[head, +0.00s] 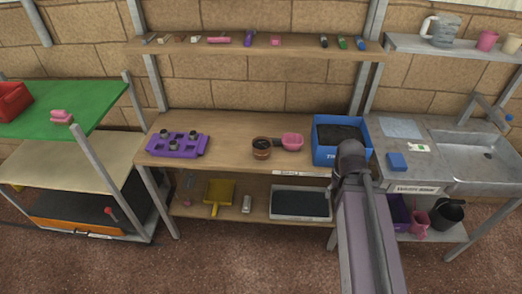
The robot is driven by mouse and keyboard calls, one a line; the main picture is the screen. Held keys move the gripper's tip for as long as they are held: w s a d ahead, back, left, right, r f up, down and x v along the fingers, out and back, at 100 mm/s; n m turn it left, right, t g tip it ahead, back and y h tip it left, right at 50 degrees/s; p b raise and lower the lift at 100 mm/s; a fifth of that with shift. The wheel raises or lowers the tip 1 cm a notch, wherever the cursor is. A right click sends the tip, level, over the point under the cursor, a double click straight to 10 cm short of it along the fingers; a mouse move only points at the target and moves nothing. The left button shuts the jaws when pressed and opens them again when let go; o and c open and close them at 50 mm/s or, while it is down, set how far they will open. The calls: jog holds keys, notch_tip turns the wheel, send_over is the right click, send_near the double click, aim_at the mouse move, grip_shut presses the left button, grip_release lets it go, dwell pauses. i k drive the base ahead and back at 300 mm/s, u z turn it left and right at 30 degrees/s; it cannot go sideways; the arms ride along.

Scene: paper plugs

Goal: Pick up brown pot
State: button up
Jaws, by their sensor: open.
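The brown pot (261,154) stands upright on the middle wooden shelf, near its front edge and right of centre. It is small and round, with a dark inside. A pink bowl (293,140) stands close to its right, with a small dark piece between them. My arm rises from the bottom right and ends in view at a dark joint in front of the blue tub, to the right of the pot. My gripper itself cannot be made out. Nothing covers the pot.
A blue tub (325,155) of dark soil stands right of the bowl. A purple tray (158,145) with small grey pots sits at the shelf's left. Wood between tray and pot is clear. A metal sink (482,160) is at right; a green-topped rack (85,115) is at left.

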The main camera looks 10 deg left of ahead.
aim_at(262, 146)
jog(key=u, duration=0.6)
jog(key=i, duration=1)
jog(key=z, duration=0.05)
jog(key=k, duration=1.3)
jog(key=u, duration=0.05)
